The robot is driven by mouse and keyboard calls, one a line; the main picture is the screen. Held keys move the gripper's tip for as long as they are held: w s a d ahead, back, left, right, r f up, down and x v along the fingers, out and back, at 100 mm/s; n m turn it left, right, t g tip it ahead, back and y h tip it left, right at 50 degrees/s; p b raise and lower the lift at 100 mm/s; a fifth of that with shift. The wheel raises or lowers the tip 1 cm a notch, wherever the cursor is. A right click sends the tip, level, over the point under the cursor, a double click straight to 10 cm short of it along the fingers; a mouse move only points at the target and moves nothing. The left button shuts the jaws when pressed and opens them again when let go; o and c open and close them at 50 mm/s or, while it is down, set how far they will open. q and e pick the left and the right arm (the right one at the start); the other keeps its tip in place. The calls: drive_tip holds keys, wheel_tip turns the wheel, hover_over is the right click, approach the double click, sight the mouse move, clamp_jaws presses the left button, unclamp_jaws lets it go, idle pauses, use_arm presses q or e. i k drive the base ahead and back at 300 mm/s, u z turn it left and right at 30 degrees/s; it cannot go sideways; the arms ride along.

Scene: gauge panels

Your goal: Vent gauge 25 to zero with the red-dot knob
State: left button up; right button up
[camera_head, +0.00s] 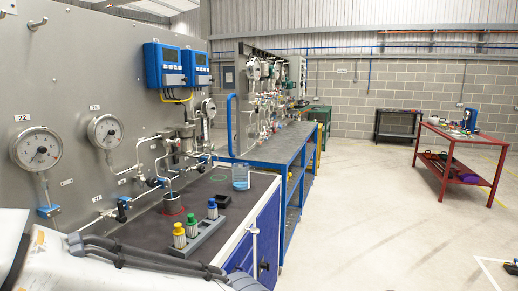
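Two round white dial gauges are on the grey panel at the left. The nearer gauge (37,149) has a label that reads 22. The second gauge (105,131) has a small label (95,107) above it that may read 25, but it is too small to be sure. Thin pipes run down from them to small valves (122,208) with blue and black parts low on the panel. I cannot make out a red dot on any knob. My white arm with black cables crosses the lower left, but neither gripper is in view.
A blue bench (280,142) stands beyond. The floor (370,220) at right is clear up to a red table (462,135).

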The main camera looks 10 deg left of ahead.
sight(177, 142)
drive_tip(key=u, duration=0.15)
drive_tip(key=k, duration=0.25)
drive_tip(key=z, duration=1.2)
drive_tip(key=i, duration=1.7)
drive_tip(key=u, duration=0.7)
drive_tip(key=i, duration=0.9)
drive_tip(key=u, duration=1.4)
drive_tip(key=i, duration=0.55)
drive_tip(key=u, duration=0.5)
